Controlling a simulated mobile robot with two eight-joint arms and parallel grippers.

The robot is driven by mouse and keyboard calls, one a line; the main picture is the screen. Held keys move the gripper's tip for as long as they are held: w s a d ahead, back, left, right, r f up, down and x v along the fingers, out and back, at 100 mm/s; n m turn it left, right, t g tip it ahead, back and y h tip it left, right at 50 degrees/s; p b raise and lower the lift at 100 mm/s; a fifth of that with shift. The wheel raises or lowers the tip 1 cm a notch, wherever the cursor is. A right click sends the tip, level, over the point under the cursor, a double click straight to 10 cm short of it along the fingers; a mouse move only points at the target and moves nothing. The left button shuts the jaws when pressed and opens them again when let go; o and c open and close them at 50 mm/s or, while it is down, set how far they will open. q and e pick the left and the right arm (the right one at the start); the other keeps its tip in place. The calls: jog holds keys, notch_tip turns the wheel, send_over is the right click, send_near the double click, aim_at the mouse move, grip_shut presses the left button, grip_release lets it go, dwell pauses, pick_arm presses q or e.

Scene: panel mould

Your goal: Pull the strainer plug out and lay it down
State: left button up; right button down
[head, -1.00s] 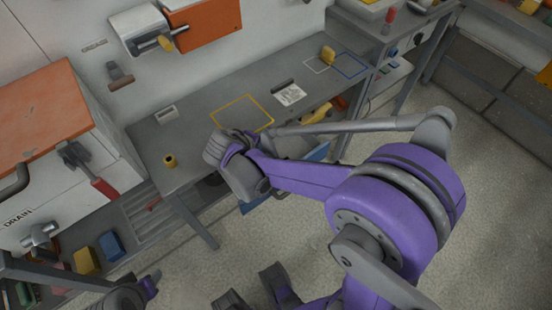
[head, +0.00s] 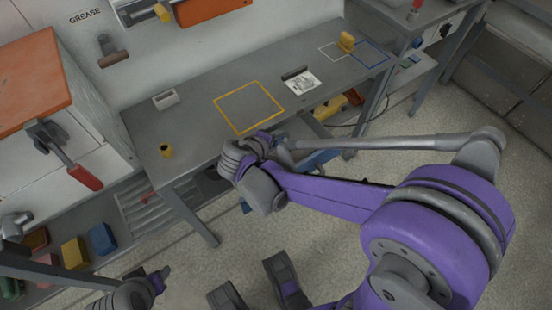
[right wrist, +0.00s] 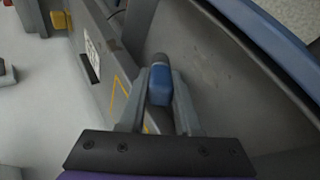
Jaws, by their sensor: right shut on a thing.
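My right gripper (right wrist: 158,100) is shut on a blue piece with a grey end (right wrist: 159,86), which I take to be the strainer plug. In the right wrist view it sits between the two grey fingers, its grey end pointing away from the palm. In the head view my right wrist is by the front edge of the workbench (head: 205,125), just below the yellow outlined square (head: 240,130). The fingertips and the held piece are hidden there. Part of my left arm shows at the bottom left of the head view; I cannot make out its jaws.
The yellow outlined square is empty. A printed card (head: 300,80) lies right of the square. A yellow object (head: 346,42) stands at white and blue outlines. A red-handled lever (head: 85,177) juts out at left.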

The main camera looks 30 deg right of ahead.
notch_tip(320, 180, down, 4)
jog(key=shift+f+b, duration=0.25)
jog(key=shift+b, duration=0.9)
pick_arm(q)
jog(key=f, duration=0.3)
jog(key=shift+w+f, duration=0.2)
jog(key=shift+f, duration=0.1)
pick_arm(e)
jog(key=c, duration=0.8)
grip_release()
pick_arm(q)
jog(key=shift+r, duration=0.1)
pick_arm(e)
jog(key=shift+o, duration=0.2)
jog(key=shift+a+r, duration=0.1)
pick_arm(q)
jog(key=shift+s+r+p, duration=0.15)
jog(key=shift+r+p, duration=0.9)
jog(key=shift+r, duration=0.2)
jog(key=shift+s+r+p, duration=0.1)
jog(key=shift+r+p, duration=0.95)
jog(key=shift+r, duration=0.15)
pick_arm(e)
jog(key=v, duration=0.7)
jog(key=shift+s+a+r, duration=0.15)
jog(key=shift+a+r, duration=0.1)
